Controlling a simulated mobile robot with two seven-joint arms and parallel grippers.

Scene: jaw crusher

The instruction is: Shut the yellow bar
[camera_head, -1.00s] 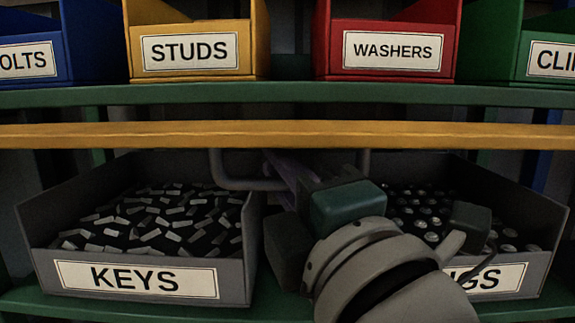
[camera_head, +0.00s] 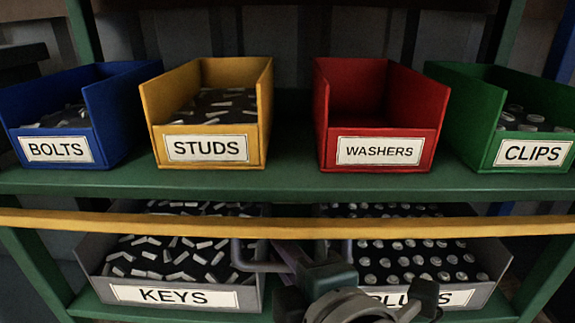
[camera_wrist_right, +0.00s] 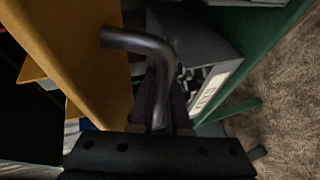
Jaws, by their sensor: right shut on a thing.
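The yellow bar (camera_head: 150,222) runs level across the whole front of the rack, just below the upper shelf's edge, in front of the lower bins. A bent grey handle (camera_head: 258,267) hangs under its middle. My right gripper (camera_head: 288,255) reaches up from below and is shut on this handle. In the right wrist view, the yellow bar (camera_wrist_right: 75,45) is at upper left and the bent handle (camera_wrist_right: 160,60) comes down between my purple fingers (camera_wrist_right: 162,108). My wrist hides part of the handle in the head view. My left gripper is not in view.
On the upper green shelf (camera_head: 290,182) stand a blue bolts bin (camera_head: 110,140), yellow studs bin (camera_head: 262,115), red washers bin (camera_head: 432,110) and green clips bin (camera_head: 480,150). Below are a grey keys bin (camera_head: 250,298) and another grey bin (camera_head: 485,290), close behind my right gripper.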

